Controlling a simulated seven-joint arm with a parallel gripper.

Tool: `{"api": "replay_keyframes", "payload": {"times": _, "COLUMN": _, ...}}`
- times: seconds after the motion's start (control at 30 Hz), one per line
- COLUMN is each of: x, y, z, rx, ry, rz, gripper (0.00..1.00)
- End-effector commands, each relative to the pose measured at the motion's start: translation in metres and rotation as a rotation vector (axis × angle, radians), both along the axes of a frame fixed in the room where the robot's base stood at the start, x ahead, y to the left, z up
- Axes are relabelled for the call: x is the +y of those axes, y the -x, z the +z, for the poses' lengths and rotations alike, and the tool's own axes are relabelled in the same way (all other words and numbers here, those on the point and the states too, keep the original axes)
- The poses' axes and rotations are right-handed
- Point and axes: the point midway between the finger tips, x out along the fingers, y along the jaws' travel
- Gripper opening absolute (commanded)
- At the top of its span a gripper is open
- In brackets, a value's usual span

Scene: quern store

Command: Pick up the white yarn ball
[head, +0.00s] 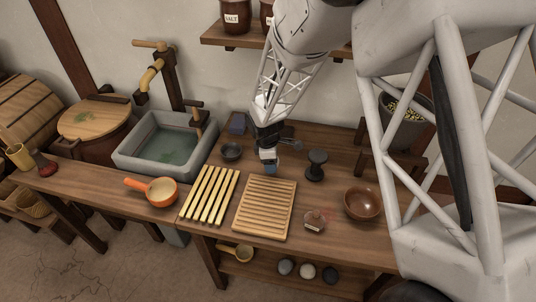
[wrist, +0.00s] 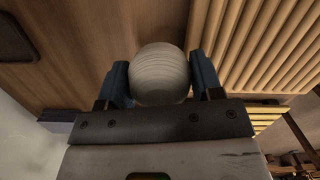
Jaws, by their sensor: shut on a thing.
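The white yarn ball (wrist: 160,74) shows in the wrist view as a round, off-white ball with fine wound lines. My gripper (wrist: 161,84) is shut on it, with one blue finger pressed to each side. In the head view my gripper (head: 269,167) points down over the wooden table, just behind the slatted wooden board. The ball is hidden there by the gripper. I cannot tell whether it touches the table.
The slatted board (head: 264,207) and a rack of pale rods (head: 210,194) lie in front. A brown bowl (head: 362,204) sits at the right.

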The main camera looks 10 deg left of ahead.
Motion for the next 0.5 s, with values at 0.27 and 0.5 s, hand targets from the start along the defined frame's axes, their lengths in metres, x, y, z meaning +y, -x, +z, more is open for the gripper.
{"api": "replay_keyframes", "payload": {"times": 0.27, "x": -0.023, "y": 0.044, "z": 0.005, "rx": -0.001, "ry": 0.0, "rz": 0.0, "gripper": 0.37}}
{"api": "replay_keyframes", "payload": {"times": 0.5, "x": -0.038, "y": 0.072, "z": 0.008, "rx": -0.001, "ry": 0.0, "rz": 0.001, "gripper": 0.37}}
